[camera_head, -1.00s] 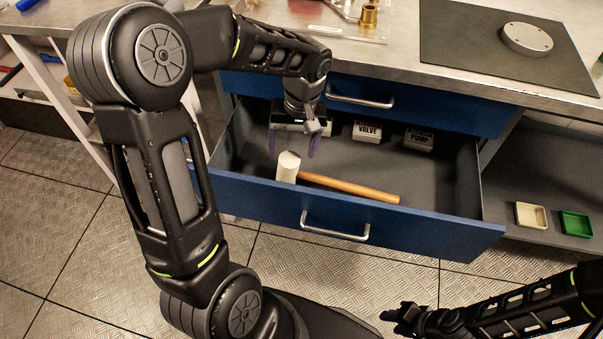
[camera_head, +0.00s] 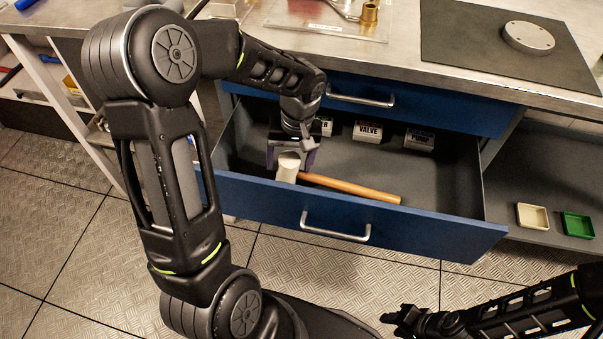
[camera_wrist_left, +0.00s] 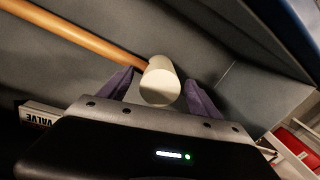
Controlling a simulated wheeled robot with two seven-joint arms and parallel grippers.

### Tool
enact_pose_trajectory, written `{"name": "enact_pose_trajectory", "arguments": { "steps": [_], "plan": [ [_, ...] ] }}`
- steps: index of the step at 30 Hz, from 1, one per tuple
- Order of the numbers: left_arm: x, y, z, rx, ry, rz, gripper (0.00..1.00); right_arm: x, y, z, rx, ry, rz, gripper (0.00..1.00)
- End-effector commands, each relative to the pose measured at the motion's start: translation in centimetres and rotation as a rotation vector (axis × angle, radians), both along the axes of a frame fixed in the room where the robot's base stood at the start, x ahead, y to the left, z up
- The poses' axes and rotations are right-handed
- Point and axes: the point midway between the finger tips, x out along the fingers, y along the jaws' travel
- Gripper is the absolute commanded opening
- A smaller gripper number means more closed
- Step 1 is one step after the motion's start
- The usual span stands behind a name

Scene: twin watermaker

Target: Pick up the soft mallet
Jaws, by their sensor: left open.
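The soft mallet has a white cylindrical head (camera_head: 288,166) and a wooden handle (camera_head: 352,188). It lies in the open blue drawer, near the drawer's front panel, with the handle pointing right. My left gripper (camera_head: 290,158) is open over the mallet head. In the left wrist view the mallet head (camera_wrist_left: 160,82) is between the two purple fingers, with a gap on the right side; contact on the left is unclear. My right gripper (camera_head: 392,318) is at the lower right, away from the drawer; its jaws are too small and dark to judge.
White boxes, one marked VALVE (camera_head: 367,131) and one PUMP (camera_head: 419,139), stand at the drawer's back. The drawer's front panel (camera_head: 420,228) rises close to the mallet. The steel bench and a closed upper drawer (camera_head: 450,107) are behind.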

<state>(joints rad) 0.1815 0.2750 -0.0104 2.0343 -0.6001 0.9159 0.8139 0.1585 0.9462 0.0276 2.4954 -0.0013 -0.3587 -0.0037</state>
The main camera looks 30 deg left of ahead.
Motion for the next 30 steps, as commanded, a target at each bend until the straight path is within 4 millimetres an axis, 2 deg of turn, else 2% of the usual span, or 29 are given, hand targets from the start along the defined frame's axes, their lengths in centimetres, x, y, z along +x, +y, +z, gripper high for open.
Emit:
{"name": "enact_pose_trajectory", "arguments": {
  "steps": [4,30],
  "plan": [
    [0.01,0.00,0.02,0.000,0.000,0.000,0.71,0.00,0.00,0.00,0.000,0.000,0.000,0.36],
    [0.02,-0.03,0.01,-0.001,-0.001,0.000,0.00,0.00,0.00,0.00,0.000,0.000,0.000,0.36]
  ]
}}
